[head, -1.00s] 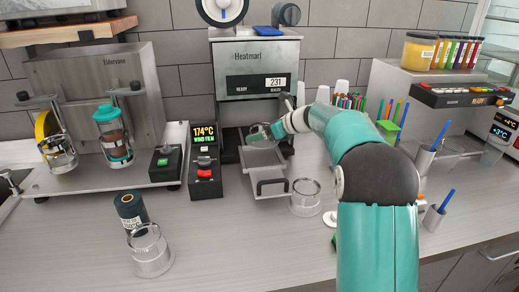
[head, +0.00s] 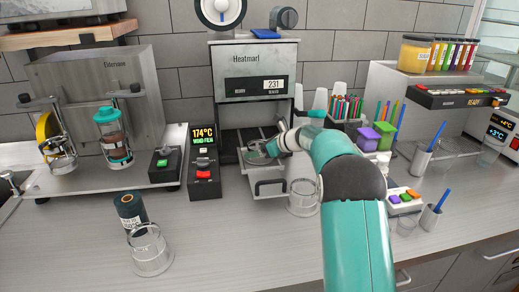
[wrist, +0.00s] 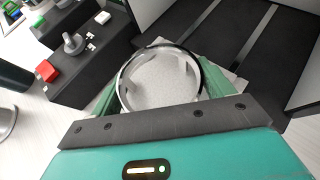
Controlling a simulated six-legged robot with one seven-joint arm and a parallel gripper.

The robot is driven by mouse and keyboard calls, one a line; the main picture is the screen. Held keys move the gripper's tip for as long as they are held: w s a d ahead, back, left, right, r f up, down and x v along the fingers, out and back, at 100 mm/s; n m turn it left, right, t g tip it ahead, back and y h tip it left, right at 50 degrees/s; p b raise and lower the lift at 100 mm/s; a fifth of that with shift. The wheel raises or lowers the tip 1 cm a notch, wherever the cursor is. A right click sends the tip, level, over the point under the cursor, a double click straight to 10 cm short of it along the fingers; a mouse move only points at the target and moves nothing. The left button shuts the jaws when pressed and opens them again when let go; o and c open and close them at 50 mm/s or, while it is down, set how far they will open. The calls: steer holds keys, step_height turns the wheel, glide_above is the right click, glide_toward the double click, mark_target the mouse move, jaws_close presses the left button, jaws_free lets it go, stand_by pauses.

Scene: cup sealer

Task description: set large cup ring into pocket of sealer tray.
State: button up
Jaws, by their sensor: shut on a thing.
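The sealer (head: 254,75), labelled Heatmart and reading 231, stands at the back centre. Its grey tray (head: 254,168) is pulled out, with a handle in front. My gripper (head: 268,148) is over the tray. It is shut on a clear cup ring (head: 257,152) with a dark rim. In the wrist view the ring (wrist: 122,88) sits between the two green fingers, with pale grey tray surface showing through it. The ring is low over the tray. I cannot tell whether it touches the tray or sits in the pocket; the fingers and ring hide the pocket.
A clear cylinder (head: 303,197) stands right of the tray handle, close to my arm. Another clear cylinder (head: 150,252) stands front left by a dark roll (head: 129,210). A black control box (head: 204,165) reading 174°C is left of the tray. The front middle counter is clear.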

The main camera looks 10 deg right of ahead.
steer(key=shift+f, duration=0.25)
steer(key=shift+f, duration=0.15)
steer(key=o, duration=1.1)
steer(key=shift+c, duration=0.2)
